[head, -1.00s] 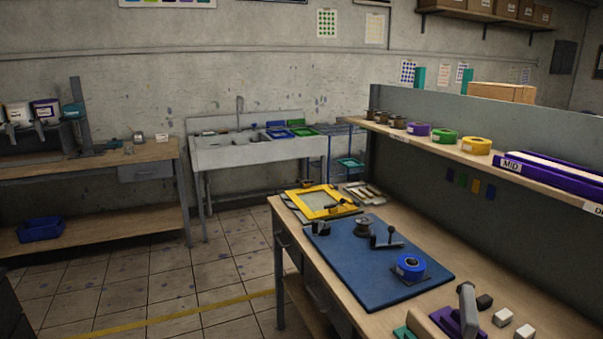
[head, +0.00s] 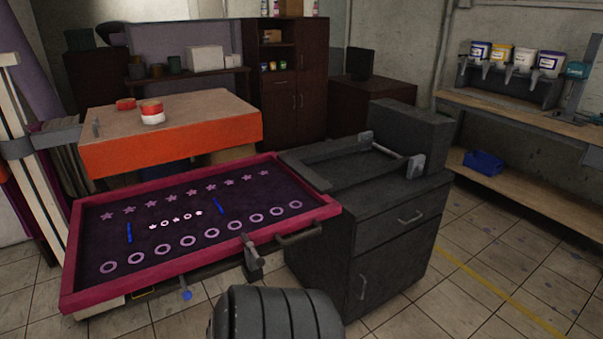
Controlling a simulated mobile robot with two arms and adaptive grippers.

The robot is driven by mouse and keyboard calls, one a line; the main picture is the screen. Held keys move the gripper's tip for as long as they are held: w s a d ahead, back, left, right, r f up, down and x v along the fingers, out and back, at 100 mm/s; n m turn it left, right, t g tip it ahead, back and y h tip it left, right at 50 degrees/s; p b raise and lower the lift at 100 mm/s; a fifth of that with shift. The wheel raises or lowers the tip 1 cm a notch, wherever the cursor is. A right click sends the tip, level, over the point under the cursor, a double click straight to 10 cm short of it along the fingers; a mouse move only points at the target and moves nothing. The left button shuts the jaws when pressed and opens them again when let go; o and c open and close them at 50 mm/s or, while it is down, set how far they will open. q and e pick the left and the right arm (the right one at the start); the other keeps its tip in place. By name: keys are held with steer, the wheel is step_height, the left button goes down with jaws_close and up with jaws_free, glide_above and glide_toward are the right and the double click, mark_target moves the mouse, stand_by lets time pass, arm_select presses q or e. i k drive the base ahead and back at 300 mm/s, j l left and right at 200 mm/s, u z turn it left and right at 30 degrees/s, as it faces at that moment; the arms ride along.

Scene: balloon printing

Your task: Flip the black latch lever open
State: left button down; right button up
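A pink-framed screen table (head: 330,208) stands at the left, with rows of pale stars and rings on its dark bed. At its front right corner is a dark bar-shaped handle (head: 300,234). Beside it, a grey-black clamp-like lever (head: 252,256) hangs at the front edge. I cannot tell which of these is the black latch lever, or whether it is open or shut. A rod with a blue knob (head: 186,293) sticks out below the front edge. A dark ribbed part of my own arm shows at the bottom middle. Neither gripper is in view.
A dark cabinet (head: 395,240) with an open frame on top stands right of the screen table. Behind is an orange-sided table (head: 180,150) with a red-and-white tub (head: 152,113). A bench (head: 530,122) with ink buckets is at the right. Tiled floor (head: 470,270) is free at the lower right.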

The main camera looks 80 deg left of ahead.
mark_target(260, 261)
steer(key=u, duration=2.9)
